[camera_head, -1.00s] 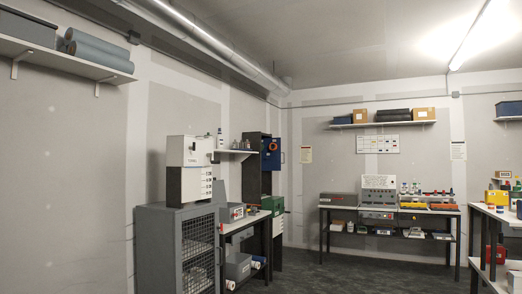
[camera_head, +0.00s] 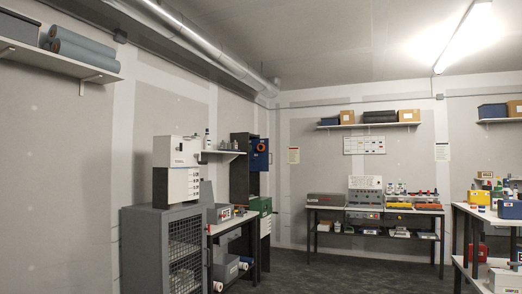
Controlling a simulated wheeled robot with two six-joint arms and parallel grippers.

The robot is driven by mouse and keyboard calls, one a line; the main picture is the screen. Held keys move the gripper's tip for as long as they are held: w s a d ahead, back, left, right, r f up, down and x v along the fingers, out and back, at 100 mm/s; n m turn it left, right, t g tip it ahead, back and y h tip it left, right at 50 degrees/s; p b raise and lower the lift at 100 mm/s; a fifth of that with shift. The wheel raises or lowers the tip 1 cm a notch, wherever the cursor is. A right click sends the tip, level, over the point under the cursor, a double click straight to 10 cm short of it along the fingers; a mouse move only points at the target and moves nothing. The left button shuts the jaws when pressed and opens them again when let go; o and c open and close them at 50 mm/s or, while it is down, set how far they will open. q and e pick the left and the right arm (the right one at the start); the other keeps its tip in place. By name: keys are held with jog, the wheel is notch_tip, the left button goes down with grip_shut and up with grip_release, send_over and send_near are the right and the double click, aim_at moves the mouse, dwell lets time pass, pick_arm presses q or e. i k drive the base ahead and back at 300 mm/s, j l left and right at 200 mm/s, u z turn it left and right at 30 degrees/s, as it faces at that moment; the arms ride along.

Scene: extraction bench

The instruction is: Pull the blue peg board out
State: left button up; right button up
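No peg board can be made out for certain at this distance. A blue panel with an orange round part (camera_head: 259,154) shows on the tall dark cabinet (camera_head: 239,170) near the back left corner. A blue bin (camera_head: 510,209) stands on the white table at the right edge; its contents are too small to tell. Neither of my grippers is in view.
A grey mesh cabinet (camera_head: 165,250) stands at the front left, with white boxy equipment (camera_head: 176,168) on top. Beside it is a narrow bench (camera_head: 232,222). A long bench (camera_head: 374,209) stands at the back wall. The dark floor (camera_head: 330,270) between the benches is clear.

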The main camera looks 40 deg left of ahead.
aim_at(259, 161)
jog(key=i+j+u, duration=0.35)
jog(key=i, duration=0.35)
jog(key=i+j+u, duration=0.35)
jog(key=i, duration=0.35)
jog(key=i+u, duration=0.35)
jog(key=i, duration=0.4)
jog(key=i+j, duration=0.1)
jog(key=i, duration=5.2)
jog(key=i+l+z, duration=0.05)
jog(key=l, duration=0.1)
